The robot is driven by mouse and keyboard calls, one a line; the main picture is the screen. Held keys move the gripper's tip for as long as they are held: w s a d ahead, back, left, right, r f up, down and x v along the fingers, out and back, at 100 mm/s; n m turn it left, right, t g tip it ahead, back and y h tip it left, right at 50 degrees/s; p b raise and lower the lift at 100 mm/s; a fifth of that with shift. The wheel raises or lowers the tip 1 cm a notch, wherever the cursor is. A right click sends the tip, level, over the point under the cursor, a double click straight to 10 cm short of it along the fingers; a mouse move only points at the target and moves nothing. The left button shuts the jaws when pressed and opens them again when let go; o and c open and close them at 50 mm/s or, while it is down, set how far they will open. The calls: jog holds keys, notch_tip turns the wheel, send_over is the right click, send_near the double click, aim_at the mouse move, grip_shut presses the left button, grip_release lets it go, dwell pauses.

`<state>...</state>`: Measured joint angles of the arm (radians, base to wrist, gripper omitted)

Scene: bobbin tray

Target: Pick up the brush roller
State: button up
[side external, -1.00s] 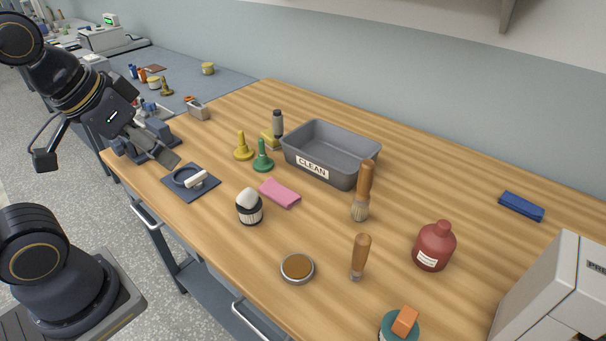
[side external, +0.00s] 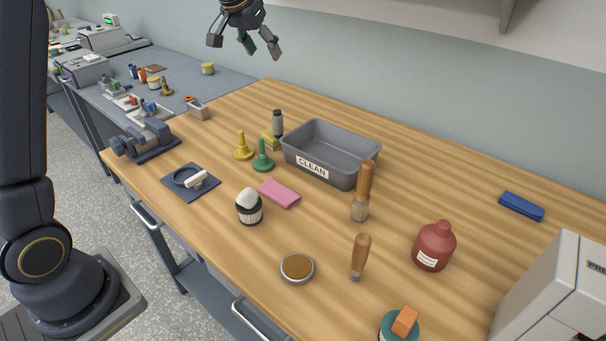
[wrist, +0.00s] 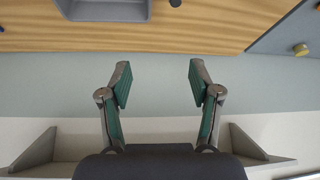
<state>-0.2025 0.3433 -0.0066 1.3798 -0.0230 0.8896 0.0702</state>
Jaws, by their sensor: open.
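No thing is plainly marked as the brush roller. A small white cylinder (side external: 197,180), possibly a roller, lies on a dark square pad (side external: 177,193) at the left of the wooden bench. A wooden-handled brush (side external: 360,209) stands upright right of the tray. A white-topped round brush with a black band (side external: 249,208) stands in front of the pink cloth. My gripper (side external: 244,45) hangs high above the back edge of the bench, far from these things. In the wrist view its two fingers (wrist: 160,82) are spread with nothing between them.
A grey tray labelled CLEAN (side external: 315,168) stands near the back; its edge shows in the wrist view (wrist: 101,10). Yellow and green knobbed pieces (side external: 263,160), a pink cloth (side external: 280,194), a red bottle (side external: 435,246) and a vise (side external: 150,140) surround the work.

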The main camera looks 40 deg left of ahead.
jog(key=g, duration=0.2)
send_near(277, 120)
jog(key=shift+n, duration=0.3)
jog(key=x, duration=0.3)
jog(key=a+x, duration=0.1)
jog(key=x, duration=0.1)
jog(key=shift+w+f, duration=0.15)
jog(key=shift+f, duration=0.05)
jog(key=shift+t, duration=0.3)
jog(key=x, duration=0.5)
jog(key=shift+w+f, duration=0.3)
jog(key=shift+f, duration=0.05)
grip_shut()
jog(key=shift+r, duration=0.15)
